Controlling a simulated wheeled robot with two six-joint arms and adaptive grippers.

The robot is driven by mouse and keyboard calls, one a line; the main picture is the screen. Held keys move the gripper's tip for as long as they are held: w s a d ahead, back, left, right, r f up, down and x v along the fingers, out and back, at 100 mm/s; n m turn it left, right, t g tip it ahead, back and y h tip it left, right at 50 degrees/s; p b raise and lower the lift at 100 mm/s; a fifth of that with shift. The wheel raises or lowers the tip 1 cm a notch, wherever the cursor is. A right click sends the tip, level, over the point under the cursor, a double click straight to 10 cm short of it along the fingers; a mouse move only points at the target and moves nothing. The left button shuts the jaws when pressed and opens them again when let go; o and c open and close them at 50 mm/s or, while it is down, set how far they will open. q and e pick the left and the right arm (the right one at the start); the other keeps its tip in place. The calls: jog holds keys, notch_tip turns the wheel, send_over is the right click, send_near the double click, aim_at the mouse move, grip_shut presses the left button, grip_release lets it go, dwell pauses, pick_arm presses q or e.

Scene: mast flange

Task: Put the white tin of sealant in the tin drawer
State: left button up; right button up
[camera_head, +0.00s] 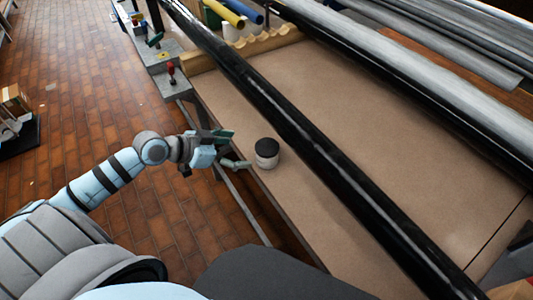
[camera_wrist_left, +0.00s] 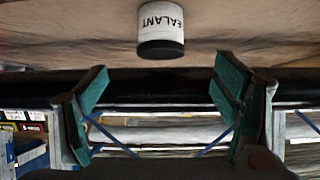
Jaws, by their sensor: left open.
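The white tin of sealant (camera_head: 266,154) stands upright on the brown bench top (camera_head: 400,190), near its left edge. It has a black lid. In the left wrist view the gripper's green-padded fingers (camera_wrist_left: 160,68) are spread wide, apart from the tin. My right gripper is not in view. I cannot make out the tin drawer.
A long black mast (camera_head: 300,135) runs diagonally above the bench, just right of the tin. A silver tube (camera_head: 420,80) lies farther right. A grey ledge with a red-handled tool (camera_head: 171,74) is at the upper left. The brick floor (camera_head: 90,80) is mostly clear.

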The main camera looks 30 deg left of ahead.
aim_at(267, 152)
pick_arm(q)
jog(key=x, duration=0.5)
jog(key=b+x, duration=0.1)
jog(key=x, duration=0.1)
jog(key=shift+w+a+f, duration=0.15)
jog(key=shift+w+f, duration=0.05)
jog(key=shift+f, duration=0.1)
jog(key=x, duration=0.5)
jog(key=shift+s+f+b, duration=0.1)
jog(key=shift+b, duration=0.3)
jog(key=shift+w+f, duration=0.1)
jog(key=shift+w, duration=0.15)
jog(key=shift+s, duration=0.1)
jog(key=c, duration=1.6)
